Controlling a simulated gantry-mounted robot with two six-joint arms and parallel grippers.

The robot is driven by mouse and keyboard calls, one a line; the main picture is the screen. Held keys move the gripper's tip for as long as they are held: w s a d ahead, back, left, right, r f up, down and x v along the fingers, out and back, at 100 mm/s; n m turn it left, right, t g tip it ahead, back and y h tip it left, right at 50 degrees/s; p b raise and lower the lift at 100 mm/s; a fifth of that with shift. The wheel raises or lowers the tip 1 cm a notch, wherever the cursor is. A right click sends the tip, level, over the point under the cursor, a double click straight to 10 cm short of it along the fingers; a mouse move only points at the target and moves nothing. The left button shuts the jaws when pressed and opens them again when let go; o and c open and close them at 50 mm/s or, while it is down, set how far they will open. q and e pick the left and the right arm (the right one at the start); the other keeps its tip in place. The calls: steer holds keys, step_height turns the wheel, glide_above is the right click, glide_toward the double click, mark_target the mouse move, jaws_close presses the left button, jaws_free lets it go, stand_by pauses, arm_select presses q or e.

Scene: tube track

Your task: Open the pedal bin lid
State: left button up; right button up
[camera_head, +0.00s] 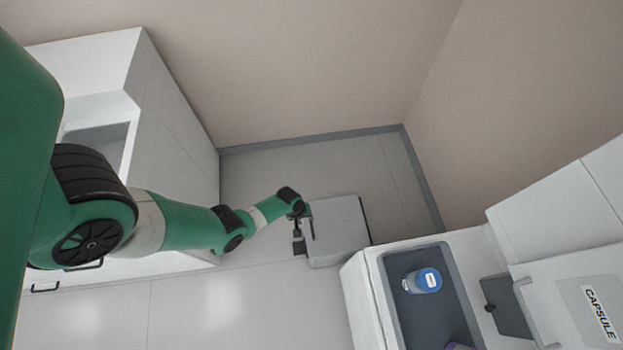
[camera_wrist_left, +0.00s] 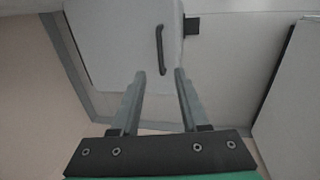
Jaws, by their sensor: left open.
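The pedal bin (camera_head: 342,232) is a light grey box on the floor by the back wall, and its lid looks shut. In the left wrist view the lid (camera_wrist_left: 112,45) fills the upper middle. A dark bar handle (camera_wrist_left: 161,50) stands near the lid's edge. My right gripper is not in view.
A white cabinet (camera_head: 172,130) stands left of the bin. A machine labelled CAPSULE (camera_head: 575,285) stands beyond. The floor in front is clear.

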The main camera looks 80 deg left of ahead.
mark_target(312, 228)
arm_select(q)
steer(key=f+b, duration=0.3)
steer(key=w+f+b, duration=0.1)
steer(key=f+b, duration=0.3)
steer(key=w+f+b, duration=0.1)
steer(key=f+b, duration=0.2)
steer(key=f, duration=0.1)
steer(key=shift+w+d+f, duration=0.1)
steer(key=shift+f, duration=0.05)
steer(key=shift+c, duration=0.2)
jaws_close()
stand_by(0.9)
